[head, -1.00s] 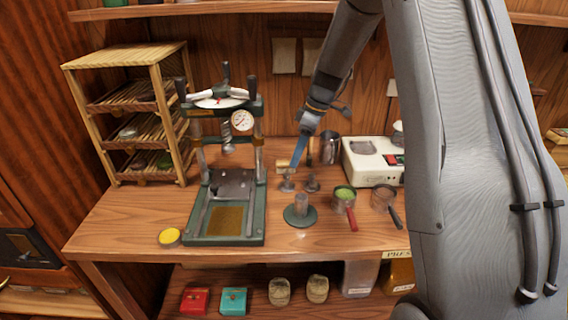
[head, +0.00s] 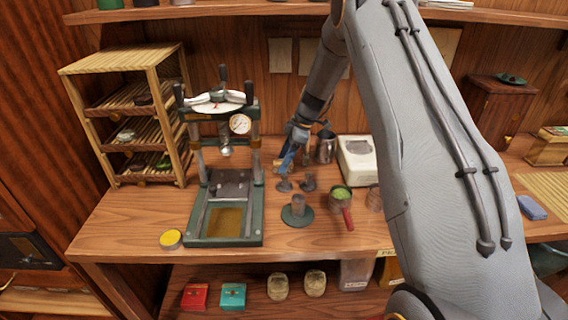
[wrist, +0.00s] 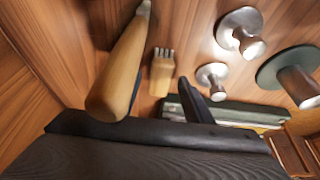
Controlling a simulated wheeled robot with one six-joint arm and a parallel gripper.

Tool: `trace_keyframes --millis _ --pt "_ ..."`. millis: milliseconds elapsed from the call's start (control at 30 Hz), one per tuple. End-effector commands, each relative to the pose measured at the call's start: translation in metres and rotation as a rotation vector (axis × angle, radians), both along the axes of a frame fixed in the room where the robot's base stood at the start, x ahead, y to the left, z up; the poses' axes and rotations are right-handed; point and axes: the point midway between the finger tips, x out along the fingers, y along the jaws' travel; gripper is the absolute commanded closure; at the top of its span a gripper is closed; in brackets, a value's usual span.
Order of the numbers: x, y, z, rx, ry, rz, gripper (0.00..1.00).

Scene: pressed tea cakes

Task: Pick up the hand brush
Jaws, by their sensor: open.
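A small wooden piece with pale bristle-like tips, which looks like the hand brush (wrist: 162,75), lies on the wooden table in the wrist view. It appears ahead of my gripper (wrist: 150,60), between the lines of the two dark fingers and apart from them. My gripper is open.
A wooden-handled tool (wrist: 122,65) looms close beside the left finger. Metal stamps (wrist: 240,32) stand to the right. A green press (head: 222,190) is left, a steel cup (head: 326,147) and white scale (head: 358,160) right.

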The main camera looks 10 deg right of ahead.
Motion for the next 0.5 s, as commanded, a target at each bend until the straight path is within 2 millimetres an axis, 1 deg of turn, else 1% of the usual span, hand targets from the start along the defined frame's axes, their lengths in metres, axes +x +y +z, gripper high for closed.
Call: trace_keyframes --millis 100,367,467,500 --pt "0.0 0.0029 -0.0085 0.0 0.002 -0.001 0.53" --pt "0.0008 0.0031 -0.0106 0.0 0.0 -0.002 0.53" --pt "0.0007 0.0031 -0.0106 0.0 0.0 -0.002 0.68" --pt "0.0007 0.0031 -0.0105 -0.001 0.0 -0.002 0.75"
